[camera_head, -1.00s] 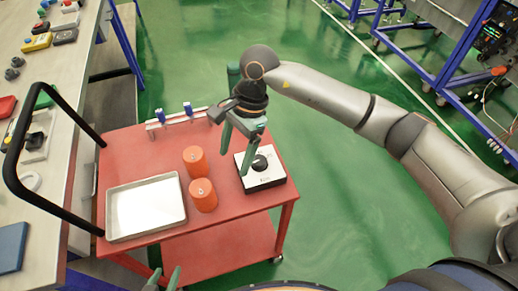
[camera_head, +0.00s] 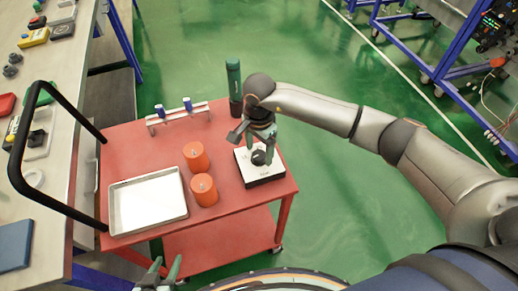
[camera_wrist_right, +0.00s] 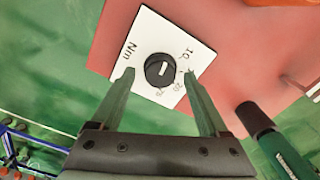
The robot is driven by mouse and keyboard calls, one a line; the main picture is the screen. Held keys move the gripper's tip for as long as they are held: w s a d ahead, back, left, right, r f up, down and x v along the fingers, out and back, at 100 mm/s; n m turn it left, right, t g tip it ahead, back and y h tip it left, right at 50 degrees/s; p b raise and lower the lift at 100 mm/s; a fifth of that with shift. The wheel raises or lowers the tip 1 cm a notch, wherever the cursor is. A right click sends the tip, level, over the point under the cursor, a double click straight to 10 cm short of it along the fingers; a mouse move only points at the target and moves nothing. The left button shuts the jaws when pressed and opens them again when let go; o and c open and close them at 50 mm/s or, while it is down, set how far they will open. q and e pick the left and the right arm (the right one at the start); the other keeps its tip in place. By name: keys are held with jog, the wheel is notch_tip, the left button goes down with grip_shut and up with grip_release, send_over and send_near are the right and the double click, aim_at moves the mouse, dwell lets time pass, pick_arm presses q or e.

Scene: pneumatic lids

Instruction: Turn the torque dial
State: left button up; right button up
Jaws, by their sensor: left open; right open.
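The torque dial (camera_wrist_right: 160,69) is a black round knob with a white pointer line, on a white-topped box (camera_head: 268,177) with black sides. The box stands at the right front of the red cart; "Nm" and numbers show on its face in the right wrist view. My right gripper (camera_head: 261,157) is over the box, fingers pointing down. In the right wrist view its two green fingers (camera_wrist_right: 160,74) are open, one on each side of the knob, with gaps showing. Whether they touch it cannot be told. My left gripper (camera_head: 160,270) is open and empty at the bottom edge, in front of the cart.
The red cart top (camera_head: 128,153) also holds two orange cylinders (camera_head: 203,190), a metal tray (camera_head: 147,203), a rack with blue-topped pieces (camera_head: 173,116) and a dark green upright tool (camera_head: 234,85). A workbench (camera_head: 60,95) stands on the left beside the cart's black handle (camera_head: 16,165).

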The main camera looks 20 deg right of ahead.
jog(key=shift+f, duration=0.5)
grip_shut()
dwell(0.3)
